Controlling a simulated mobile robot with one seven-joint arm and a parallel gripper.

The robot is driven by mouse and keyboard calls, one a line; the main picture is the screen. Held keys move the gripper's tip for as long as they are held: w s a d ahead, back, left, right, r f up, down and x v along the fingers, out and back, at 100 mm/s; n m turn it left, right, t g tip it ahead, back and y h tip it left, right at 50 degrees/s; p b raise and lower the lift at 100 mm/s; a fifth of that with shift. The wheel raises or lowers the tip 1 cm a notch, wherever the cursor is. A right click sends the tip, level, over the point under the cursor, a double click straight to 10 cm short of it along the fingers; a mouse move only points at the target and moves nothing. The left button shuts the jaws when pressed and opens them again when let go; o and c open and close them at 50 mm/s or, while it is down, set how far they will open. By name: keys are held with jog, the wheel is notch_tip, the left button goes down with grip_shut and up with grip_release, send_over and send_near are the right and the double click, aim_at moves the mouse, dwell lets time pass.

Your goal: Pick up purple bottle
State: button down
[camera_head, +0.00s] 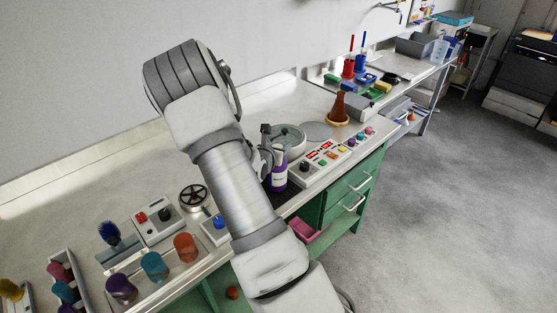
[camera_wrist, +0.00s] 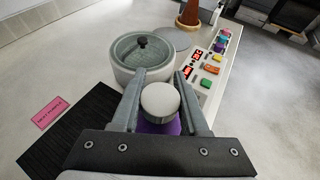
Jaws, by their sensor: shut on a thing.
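The purple bottle (camera_head: 277,178) with a pale label stands on the bench, just left of the control panel, in the head view. My arm hides part of its left side. My gripper (camera_head: 264,160) is at the bottle's upper part. In the wrist view my gripper (camera_wrist: 161,93) has one finger on each side of the bottle's round white cap (camera_wrist: 160,101), and purple (camera_wrist: 158,127) shows below the cap. The gripper is shut on the bottle. I cannot tell whether the bottle's base touches the bench.
A control panel (camera_head: 320,162) with red displays is to the right. A brown flask (camera_head: 339,110) is farther back. Coloured cups (camera_head: 154,266) stand at the front left.

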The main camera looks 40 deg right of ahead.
jog(key=shift+r, duration=0.15)
jog(key=shift+r, duration=0.5)
jog(key=r, duration=0.3)
jog(key=shift+s+r, duration=0.2)
jog(key=shift+s, duration=0.2)
jog(key=s+r+b, duration=0.1)
jog(key=s+r, duration=0.5)
jog(key=s, duration=0.4)
jog(key=shift+s+d+r, duration=0.2)
jog(key=shift+s+r, duration=0.05)
jog(key=shift+s, duration=0.15)
